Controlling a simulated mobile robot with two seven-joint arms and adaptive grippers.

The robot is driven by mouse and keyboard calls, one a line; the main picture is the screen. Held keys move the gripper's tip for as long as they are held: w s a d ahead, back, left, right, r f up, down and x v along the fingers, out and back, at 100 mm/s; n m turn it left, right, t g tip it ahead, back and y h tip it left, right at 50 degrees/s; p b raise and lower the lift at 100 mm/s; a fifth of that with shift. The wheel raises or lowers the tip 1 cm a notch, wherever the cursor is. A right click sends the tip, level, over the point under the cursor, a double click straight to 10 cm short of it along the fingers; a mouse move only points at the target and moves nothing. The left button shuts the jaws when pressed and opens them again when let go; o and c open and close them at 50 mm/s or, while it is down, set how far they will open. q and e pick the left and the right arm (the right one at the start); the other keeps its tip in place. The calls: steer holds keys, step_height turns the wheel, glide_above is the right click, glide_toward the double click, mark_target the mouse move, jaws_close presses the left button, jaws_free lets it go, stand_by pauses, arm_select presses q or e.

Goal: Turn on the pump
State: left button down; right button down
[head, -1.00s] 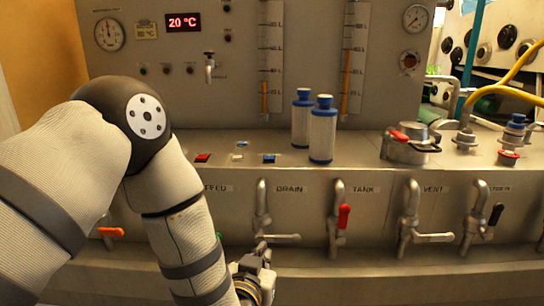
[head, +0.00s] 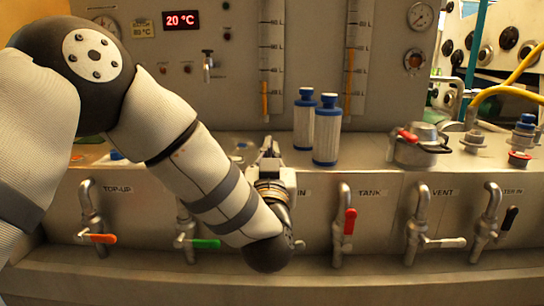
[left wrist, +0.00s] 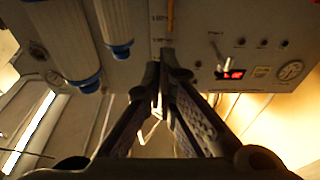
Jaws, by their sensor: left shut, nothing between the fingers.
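No pump label is readable in these frames. My left gripper (head: 268,147) is shut and empty, with its fingers over the grey ledge left of two white bottles with blue caps (head: 326,130). The gripper and forearm hide the ledge part where red and blue switches showed earlier. A small pale control (head: 240,147) shows just left of the fingers. In the left wrist view the shut fingers (left wrist: 165,62) point toward the upright panel, which appears upside down. I cannot tell whether they touch anything. My right gripper is not in view.
Valves line the front face, including orange (head: 103,238), green (head: 205,244) and red (head: 349,221) handles. A lidded metal pot (head: 415,152) stands right of the bottles. A red temperature display (head: 181,20) is on the panel. The front ledge is clear.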

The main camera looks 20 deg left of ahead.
arm_select(q)
steer(key=x, duration=0.5)
steer(key=shift+w+a, duration=0.2)
steer(key=shift+w, duration=0.2)
steer(key=f, duration=0.2)
steer(key=shift+s+d+f+b, duration=0.1)
steer(key=shift+s+f+b, duration=0.1)
steer(key=shift+f+b, duration=0.15)
steer(key=shift+s+f, duration=0.1)
steer(key=shift+f, duration=0.5)
